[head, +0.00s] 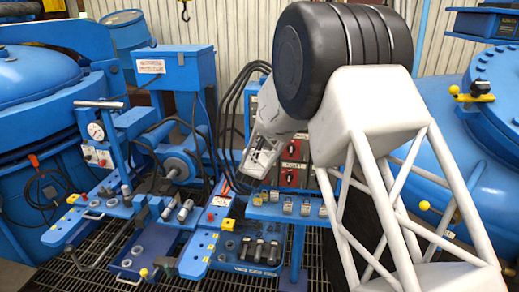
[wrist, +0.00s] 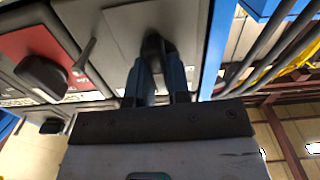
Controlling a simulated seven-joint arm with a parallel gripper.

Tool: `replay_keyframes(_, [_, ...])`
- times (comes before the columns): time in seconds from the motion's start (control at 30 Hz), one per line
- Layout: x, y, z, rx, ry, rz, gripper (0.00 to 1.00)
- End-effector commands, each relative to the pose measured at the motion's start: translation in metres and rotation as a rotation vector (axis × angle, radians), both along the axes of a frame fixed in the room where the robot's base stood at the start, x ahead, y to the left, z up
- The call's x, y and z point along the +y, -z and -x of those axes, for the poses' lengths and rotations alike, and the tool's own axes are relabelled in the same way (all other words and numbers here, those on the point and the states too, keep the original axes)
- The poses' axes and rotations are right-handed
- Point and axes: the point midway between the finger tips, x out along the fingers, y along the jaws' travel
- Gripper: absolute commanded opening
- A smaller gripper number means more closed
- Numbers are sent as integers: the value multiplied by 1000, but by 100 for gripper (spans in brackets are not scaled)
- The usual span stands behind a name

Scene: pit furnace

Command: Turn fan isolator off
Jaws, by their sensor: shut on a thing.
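In the wrist view my gripper (wrist: 158,55) is at a grey panel face (wrist: 115,25), with its two fingers close together. They are shut on a dark rotary knob (wrist: 155,42), likely the isolator handle; its label cannot be read. The fingers hide much of the knob, so I cannot tell its setting. In the head view my wrist covers the gripped knob, and my gripper (head: 262,155) shows only in part beside the switch cabinet (head: 307,150).
A black knob on a red plate (wrist: 30,50) is near the gripped knob, with a thin grey lever (wrist: 84,55) between them. Dark cables (wrist: 265,50) run close on the right. Below the cabinet is a blue shelf (head: 275,212) with several small blocks.

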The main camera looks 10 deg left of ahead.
Motion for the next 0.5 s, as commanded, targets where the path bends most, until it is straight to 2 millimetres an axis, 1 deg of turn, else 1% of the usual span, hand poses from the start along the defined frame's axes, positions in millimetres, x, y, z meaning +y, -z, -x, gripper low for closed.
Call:
replay_keyframes(0.27, [0,0,0,0,0,136,0])
replay_keyframes(0.5, [2,0,0,0,0,335,0])
